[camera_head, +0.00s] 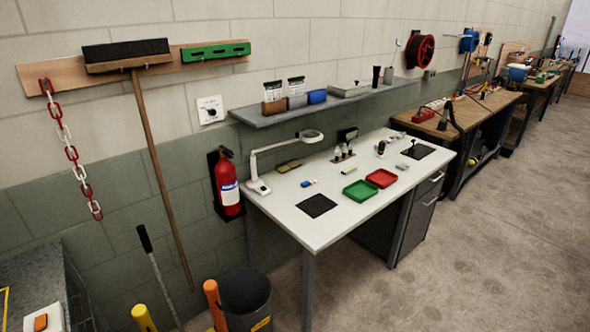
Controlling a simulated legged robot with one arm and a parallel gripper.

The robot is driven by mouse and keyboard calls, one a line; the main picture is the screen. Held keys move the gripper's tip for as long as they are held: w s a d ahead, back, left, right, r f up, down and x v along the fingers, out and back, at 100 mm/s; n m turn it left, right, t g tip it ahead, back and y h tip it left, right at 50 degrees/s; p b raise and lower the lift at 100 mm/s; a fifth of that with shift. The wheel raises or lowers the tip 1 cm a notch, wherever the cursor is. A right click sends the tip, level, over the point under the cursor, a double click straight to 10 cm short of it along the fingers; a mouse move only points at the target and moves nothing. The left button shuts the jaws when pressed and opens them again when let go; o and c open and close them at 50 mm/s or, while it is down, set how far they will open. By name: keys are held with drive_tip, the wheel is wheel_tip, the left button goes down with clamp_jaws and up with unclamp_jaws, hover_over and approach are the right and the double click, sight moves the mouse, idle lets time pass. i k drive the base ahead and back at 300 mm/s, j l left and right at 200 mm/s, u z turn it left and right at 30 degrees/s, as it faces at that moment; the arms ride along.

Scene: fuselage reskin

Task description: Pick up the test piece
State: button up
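I cannot tell which object is the test piece. Several small items lie on the white workbench (270,203). They include a small blue-and-yellow piece (308,183), a pale yellowish piece (348,170) and a flat olive-brown item (289,166). A green tray (360,190) and a red tray (381,178) sit side by side near the middle of the bench and look empty. A dark square mat (316,205) lies near the front left, and another dark mat (418,150) lies at the right end. My gripper is not in view.
A magnifier lamp (284,148) stands at the bench's left end. A wall shelf (300,110) hangs above. A red extinguisher (227,184), a dark bin (246,295) and long-handled tools (160,185) crowd the left. Wooden benches (470,108) stand beyond. The concrete floor (480,250) at right is clear.

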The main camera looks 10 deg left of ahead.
sight(348, 170)
drive_tip(key=u, duration=0.25)
drive_tip(key=i+l, duration=0.2)
drive_tip(key=i, duration=0.3)
drive_tip(key=i+l, duration=0.25)
drive_tip(key=i, duration=0.3)
drive_tip(key=i+l, duration=0.2)
drive_tip(key=i, duration=0.3)
drive_tip(key=i+l, duration=0.25)
drive_tip(key=i, duration=0.3)
drive_tip(key=i+l+z, duration=0.1)
drive_tip(key=i, duration=0.4)
drive_tip(key=i+l, duration=0.3)
drive_tip(key=i, duration=0.2)
